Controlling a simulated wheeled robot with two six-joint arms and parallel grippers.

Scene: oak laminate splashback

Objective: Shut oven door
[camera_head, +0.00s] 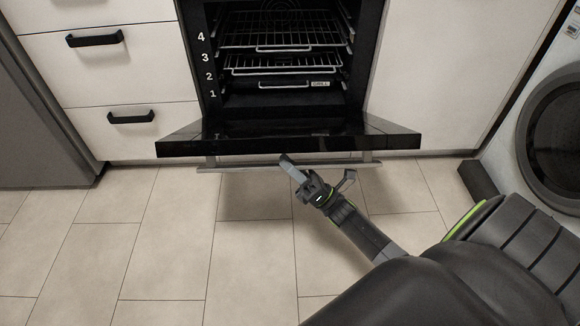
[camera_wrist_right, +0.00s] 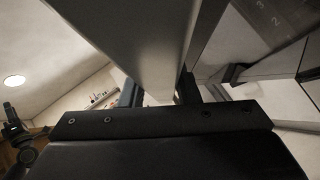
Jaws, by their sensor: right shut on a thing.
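The oven door (camera_head: 290,143) is folded down and open, dark and seen nearly edge-on in front of the black oven cavity (camera_head: 280,100). A long metal oven door handle (camera_head: 235,165) runs along its outer side, low over the floor. My right gripper (camera_head: 318,173) is at the middle of this handle, with a finger to each side. In the right wrist view the pale handle bar (camera_wrist_right: 150,50) passes between the two fingers (camera_wrist_right: 158,92), and the gripper is shut on it.
Wire racks (camera_head: 285,62) sit inside the oven. White drawers (camera_head: 100,70) with black handles stand at the left, beside a grey appliance (camera_head: 30,120). A washing machine (camera_head: 535,110) stands at the right. The tiled floor (camera_head: 180,250) ahead is clear.

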